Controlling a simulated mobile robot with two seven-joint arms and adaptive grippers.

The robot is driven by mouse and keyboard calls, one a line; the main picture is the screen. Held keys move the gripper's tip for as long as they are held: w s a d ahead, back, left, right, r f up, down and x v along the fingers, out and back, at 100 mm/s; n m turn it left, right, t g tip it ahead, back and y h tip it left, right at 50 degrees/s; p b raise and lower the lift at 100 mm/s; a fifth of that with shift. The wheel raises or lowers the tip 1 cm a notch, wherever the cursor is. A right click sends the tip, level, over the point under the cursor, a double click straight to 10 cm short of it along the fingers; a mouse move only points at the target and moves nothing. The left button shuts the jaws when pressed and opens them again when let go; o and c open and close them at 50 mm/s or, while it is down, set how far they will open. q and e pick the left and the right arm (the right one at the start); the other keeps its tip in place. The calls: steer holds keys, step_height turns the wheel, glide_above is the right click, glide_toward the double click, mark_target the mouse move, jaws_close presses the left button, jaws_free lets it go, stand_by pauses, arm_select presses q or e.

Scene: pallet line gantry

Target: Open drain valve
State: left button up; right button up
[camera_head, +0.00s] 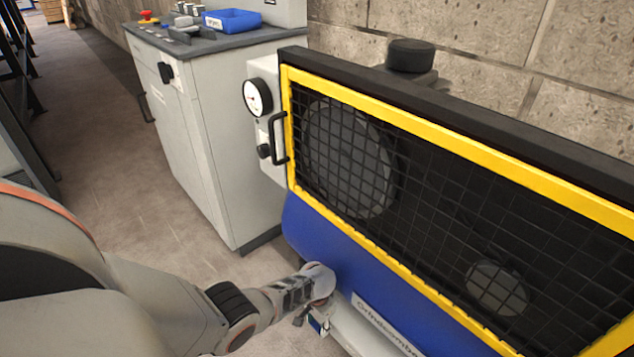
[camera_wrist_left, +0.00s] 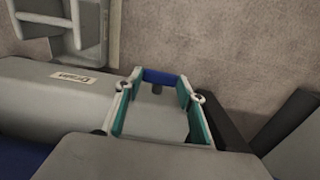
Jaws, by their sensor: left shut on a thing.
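The drain valve shows as a small blue handle (camera_head: 317,325) low on the front of the machine, beside the light grey cylinder (camera_head: 362,338). In the left wrist view the blue handle (camera_wrist_left: 160,76) spans the gap between the fingertips. My left gripper (camera_head: 314,318) reaches it from the left. Its teal-padded fingers (camera_wrist_left: 160,84) are shut on the blue handle. Most of the valve body is hidden by the gripper and the cylinder. My right gripper is in neither view.
A blue machine housing (camera_head: 325,247) with a yellow-framed mesh guard (camera_head: 437,142) stands close on the right. A black guard handle (camera_head: 277,138) and a pressure gauge (camera_head: 257,97) sit at its left end. A grey cabinet (camera_head: 205,135) stands behind.

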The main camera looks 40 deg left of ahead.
arm_select(q)
steer(key=shift+d, duration=0.1)
steer(key=shift+s+y, duration=0.1)
steer(key=shift+y, duration=0.2)
steer(key=shift+d+y, duration=0.25)
steer(key=shift+y, duration=0.35)
steer(key=shift+s+d+f+y, duration=0.1)
steer(key=shift+d+f+y, duration=0.15)
steer(key=shift+y, duration=0.45)
steer(key=shift+s+f+y+b, duration=0.2)
steer(key=shift+y+b, duration=0.1)
steer(key=shift+y, duration=0.4)
steer(key=shift+d+f+y+b, duration=0.1)
steer(key=shift+d+y+b, duration=0.05)
steer(key=shift+y+b, duration=0.55)
steer(key=shift+y, duration=0.3)
steer(key=shift+t+y, duration=0.3)
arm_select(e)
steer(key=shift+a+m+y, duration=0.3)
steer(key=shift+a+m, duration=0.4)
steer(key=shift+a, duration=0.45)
